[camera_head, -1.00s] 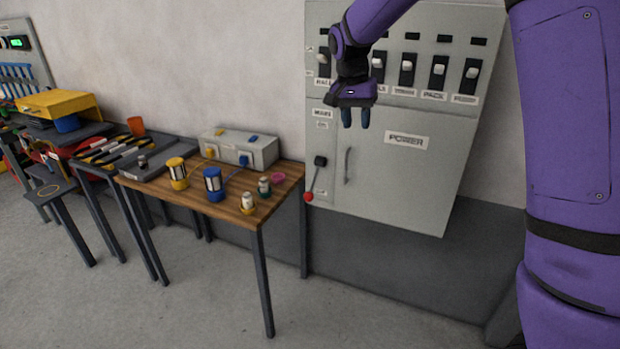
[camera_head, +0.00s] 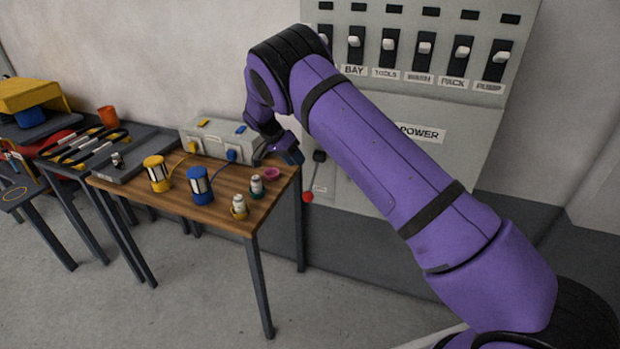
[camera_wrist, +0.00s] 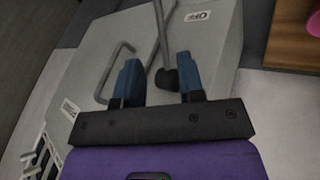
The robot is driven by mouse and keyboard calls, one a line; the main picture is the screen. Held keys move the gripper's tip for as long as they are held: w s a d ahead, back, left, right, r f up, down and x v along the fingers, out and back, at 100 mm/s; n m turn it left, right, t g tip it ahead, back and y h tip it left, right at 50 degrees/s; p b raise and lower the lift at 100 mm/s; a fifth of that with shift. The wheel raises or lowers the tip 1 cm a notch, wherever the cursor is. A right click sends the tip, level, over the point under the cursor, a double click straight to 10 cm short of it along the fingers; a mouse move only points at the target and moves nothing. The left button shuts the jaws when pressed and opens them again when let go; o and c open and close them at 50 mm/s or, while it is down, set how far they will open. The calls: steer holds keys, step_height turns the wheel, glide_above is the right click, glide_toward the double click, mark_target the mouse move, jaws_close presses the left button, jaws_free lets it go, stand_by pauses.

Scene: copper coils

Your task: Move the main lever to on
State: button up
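The main lever (camera_head: 313,178) is on the grey power cabinet's front, at its lower left. It has a dark pivot (camera_head: 319,156) and a grey rod hanging down to a red knob (camera_head: 308,197). In the wrist view the dark pivot (camera_wrist: 167,79) shows between and just beyond my fingers, and the lever rod (camera_wrist: 160,35) runs to the top edge. An OFF label (camera_wrist: 198,16) is beside the rod; the knob is out of that view. My gripper (camera_head: 292,156) is beside the pivot in the head view. Its blue fingers (camera_wrist: 157,65) are apart and hold nothing.
The grey power cabinet (camera_head: 520,95) has a row of switches above. A bent handle (camera_wrist: 106,72) is beside the lever. A wooden table (camera_head: 225,218) with coils and a grey box (camera_head: 195,147) stands left of the lever. Floor in front is clear.

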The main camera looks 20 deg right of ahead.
mark_target(312, 181)
steer(key=x, duration=1)
steer(key=shift+d+f, duration=0.2)
steer(key=shift+f, duration=0.15)
jaws_close()
